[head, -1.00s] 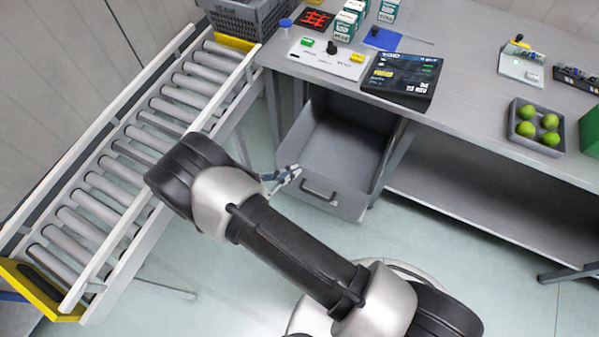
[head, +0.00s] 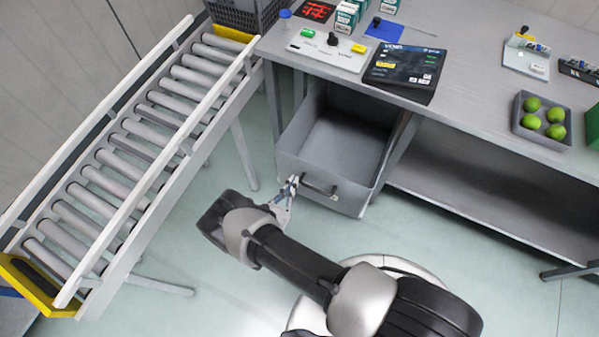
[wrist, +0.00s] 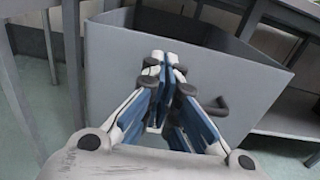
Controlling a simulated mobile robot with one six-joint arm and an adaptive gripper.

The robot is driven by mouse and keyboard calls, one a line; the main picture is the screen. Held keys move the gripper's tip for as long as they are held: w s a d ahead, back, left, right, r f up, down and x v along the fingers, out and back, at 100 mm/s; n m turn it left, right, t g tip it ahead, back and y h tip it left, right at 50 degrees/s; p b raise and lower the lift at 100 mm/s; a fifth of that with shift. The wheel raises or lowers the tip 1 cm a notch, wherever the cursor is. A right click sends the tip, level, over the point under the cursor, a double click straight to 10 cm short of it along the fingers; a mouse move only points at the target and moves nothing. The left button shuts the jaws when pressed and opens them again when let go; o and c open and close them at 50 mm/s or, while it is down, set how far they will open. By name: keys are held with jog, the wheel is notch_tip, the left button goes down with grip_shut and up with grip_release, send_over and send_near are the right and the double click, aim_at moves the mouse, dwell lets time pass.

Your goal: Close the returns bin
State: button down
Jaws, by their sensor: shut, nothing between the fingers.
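The returns bin (head: 345,150) is a grey open-topped drawer under the bench, pulled out and empty inside. Its front panel carries a dark bar handle (head: 320,186). My gripper (head: 291,184) is shut and empty, at the left part of the bin's front panel, left of the handle. In the wrist view the fingertips (wrist: 160,62) point at the front panel (wrist: 200,70), with the handle (wrist: 213,104) partly hidden behind the right finger. I cannot tell whether the fingertips touch the panel.
A roller conveyor (head: 130,150) stands at the left. The grey bench (head: 480,85) above the bin holds a dark screen panel (head: 405,68), a control board (head: 328,48) and a tray of green fruit (head: 541,120). The floor in front is clear.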

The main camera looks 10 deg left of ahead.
aim_at(304, 165)
jog(key=b+x, duration=0.1)
jog(key=x, duration=0.4)
jog(key=shift+w+d, duration=0.1)
jog(key=shift+w, duration=0.1)
